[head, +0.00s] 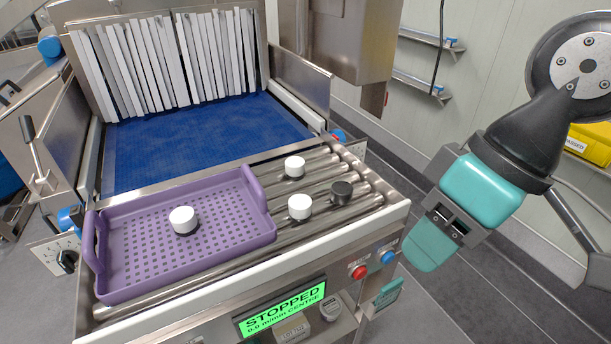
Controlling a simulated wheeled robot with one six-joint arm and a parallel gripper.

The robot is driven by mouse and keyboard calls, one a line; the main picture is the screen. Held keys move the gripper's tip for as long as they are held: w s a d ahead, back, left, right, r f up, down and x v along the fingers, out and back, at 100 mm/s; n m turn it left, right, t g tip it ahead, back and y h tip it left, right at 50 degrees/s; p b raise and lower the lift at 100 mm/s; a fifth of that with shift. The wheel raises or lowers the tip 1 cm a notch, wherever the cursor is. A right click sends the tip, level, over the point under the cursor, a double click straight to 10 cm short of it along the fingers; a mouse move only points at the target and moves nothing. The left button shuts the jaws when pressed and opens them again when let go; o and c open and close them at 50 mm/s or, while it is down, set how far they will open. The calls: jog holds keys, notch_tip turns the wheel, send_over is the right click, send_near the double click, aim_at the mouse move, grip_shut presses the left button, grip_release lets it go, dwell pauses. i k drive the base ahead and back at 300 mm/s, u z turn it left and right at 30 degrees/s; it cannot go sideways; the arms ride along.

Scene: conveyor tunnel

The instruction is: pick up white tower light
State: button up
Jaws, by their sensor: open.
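Three short white cylinders with dark bases could be the white tower light; I cannot tell which one is meant. One white cylinder (183,219) stands in the purple tray. A second white cylinder (294,166) stands on the rollers toward the back, and a third white cylinder (300,206) stands on the rollers nearer the front. A black cylinder (341,192) stands just right of the third. My gripper (432,248) is teal and grey, open and empty, to the right of the conveyor and apart from all the cylinders. Its fingers partly overlap in this view.
The purple perforated tray (122,280) lies on the left of the steel rollers (364,202). Behind is a blue belt (205,140) under a white strip curtain (165,62). A control panel with a green "STOPPED" display (282,308) and a red button (358,272) is in front.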

aim_at(295, 165)
jog(key=z, duration=0.95)
jog(key=i, duration=0.65)
jog(key=u, duration=1.75)
